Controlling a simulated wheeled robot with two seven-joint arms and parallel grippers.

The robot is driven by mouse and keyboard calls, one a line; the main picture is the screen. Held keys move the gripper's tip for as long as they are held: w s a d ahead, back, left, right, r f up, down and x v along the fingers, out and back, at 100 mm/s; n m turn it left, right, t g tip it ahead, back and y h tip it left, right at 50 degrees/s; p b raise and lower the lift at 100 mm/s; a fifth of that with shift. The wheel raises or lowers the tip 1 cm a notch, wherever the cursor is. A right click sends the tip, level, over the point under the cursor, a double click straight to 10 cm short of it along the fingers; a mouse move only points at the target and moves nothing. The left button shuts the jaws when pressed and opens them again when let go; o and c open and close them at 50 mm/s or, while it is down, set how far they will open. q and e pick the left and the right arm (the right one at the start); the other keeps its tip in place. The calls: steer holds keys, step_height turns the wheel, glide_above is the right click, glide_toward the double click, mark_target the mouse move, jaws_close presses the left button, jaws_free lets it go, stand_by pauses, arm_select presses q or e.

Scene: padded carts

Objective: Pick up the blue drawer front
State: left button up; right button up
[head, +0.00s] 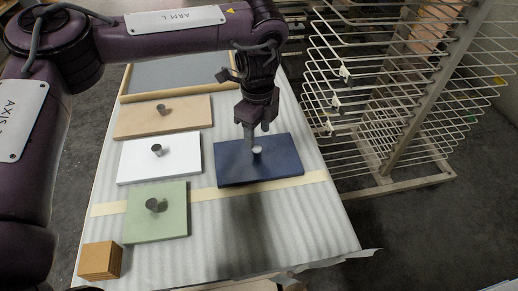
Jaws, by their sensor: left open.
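The blue drawer front (285,165) lies flat on the padded cart top (235,235), right of the middle. Its small round knob (257,150) shows a pale top. My left gripper (252,142) points down over the panel, open, with its fingertips right at the knob. From this angle I cannot tell whether the fingers touch the knob, and the gripper hides part of the panel's far edge. My right gripper is not in view.
Tan (190,119), white (187,164) and green (172,221) drawer fronts with dark knobs lie to the left. A wooden block (100,261) sits at the near left corner. A wire drying rack (400,110) stands right of the cart.

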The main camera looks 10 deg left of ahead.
mark_target(257, 149)
arm_select(q)
steer(key=shift+f, duration=0.55)
steer(key=shift+s+f+p, duration=0.1)
steer(key=shift+f+p, duration=0.2)
steer(key=shift+f, duration=0.05)
steer(key=f, duration=0.1)
steer(key=f+p, duration=0.1)
steer(key=f, duration=0.2)
steer(key=shift+w+a+f+p, duration=0.2)
steer(key=shift+w+f+p, duration=0.15)
steer(key=shift+w+f, duration=0.05)
jaws_close()
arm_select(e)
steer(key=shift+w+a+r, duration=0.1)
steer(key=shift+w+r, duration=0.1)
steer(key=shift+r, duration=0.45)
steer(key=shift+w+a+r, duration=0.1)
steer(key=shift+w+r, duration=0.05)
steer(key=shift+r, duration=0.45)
